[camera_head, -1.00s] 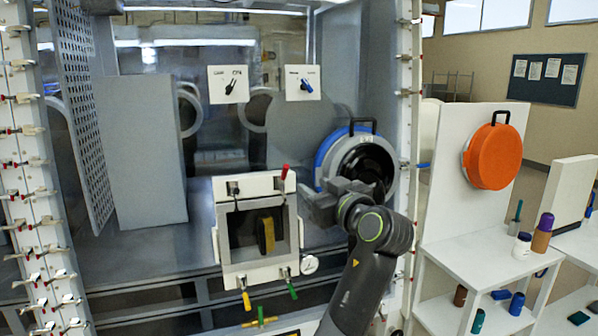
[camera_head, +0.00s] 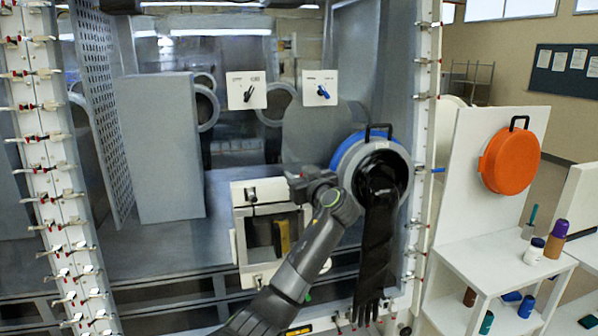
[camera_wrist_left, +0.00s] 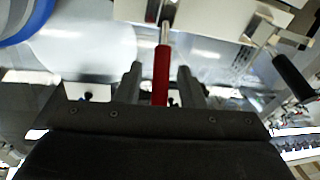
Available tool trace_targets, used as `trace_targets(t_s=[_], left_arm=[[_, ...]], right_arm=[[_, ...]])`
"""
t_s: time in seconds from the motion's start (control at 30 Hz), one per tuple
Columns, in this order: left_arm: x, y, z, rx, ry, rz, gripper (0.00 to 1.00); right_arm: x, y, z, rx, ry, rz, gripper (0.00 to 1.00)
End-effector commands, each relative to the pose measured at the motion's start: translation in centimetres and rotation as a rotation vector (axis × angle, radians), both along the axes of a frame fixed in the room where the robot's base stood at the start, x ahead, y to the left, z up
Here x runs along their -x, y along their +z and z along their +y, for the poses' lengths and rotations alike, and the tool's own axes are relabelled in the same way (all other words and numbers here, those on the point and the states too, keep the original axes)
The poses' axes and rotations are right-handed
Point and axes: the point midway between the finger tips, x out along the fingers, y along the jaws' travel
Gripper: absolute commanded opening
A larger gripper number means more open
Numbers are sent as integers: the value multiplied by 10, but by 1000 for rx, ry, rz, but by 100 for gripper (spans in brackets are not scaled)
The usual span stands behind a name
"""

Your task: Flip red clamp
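The red clamp (camera_wrist_left: 161,75) shows in the left wrist view as a red handle on a metal rod, running lengthwise between my two gripper fingers. My left gripper (camera_wrist_left: 160,82) is open, with a visible gap on each side of the handle. In the head view my left gripper (camera_head: 300,182) is at the top right corner of the small white-framed door (camera_head: 240,222), and it hides the red clamp there. A black-handled clamp (camera_wrist_left: 293,76) shows at the right in the wrist view. My right gripper is not in view.
A blue-ringed glove port (camera_head: 345,158) with a hanging black glove (camera_head: 376,240) is close to the right of my left gripper. Two switch plates (camera_head: 246,90) (camera_head: 320,88) are above. An orange round cover (camera_head: 510,160) and a white shelf (camera_head: 480,250) stand at the right.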

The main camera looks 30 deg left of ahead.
Motion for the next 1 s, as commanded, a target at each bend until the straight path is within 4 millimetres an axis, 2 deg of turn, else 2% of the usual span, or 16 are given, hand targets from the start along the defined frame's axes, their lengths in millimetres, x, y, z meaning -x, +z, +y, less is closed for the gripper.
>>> trace_targets(t_s=[0.27,0.5,0.57,1.0], left_arm=[[-1,0,1,0,-1,0,35],[-1,0,1,0,0,0,5],[-1,0,1,0,0,0,0],[-6,1,1,13,0,12,0]], right_arm=[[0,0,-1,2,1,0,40],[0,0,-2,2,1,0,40],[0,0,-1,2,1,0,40],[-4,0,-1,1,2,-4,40]])
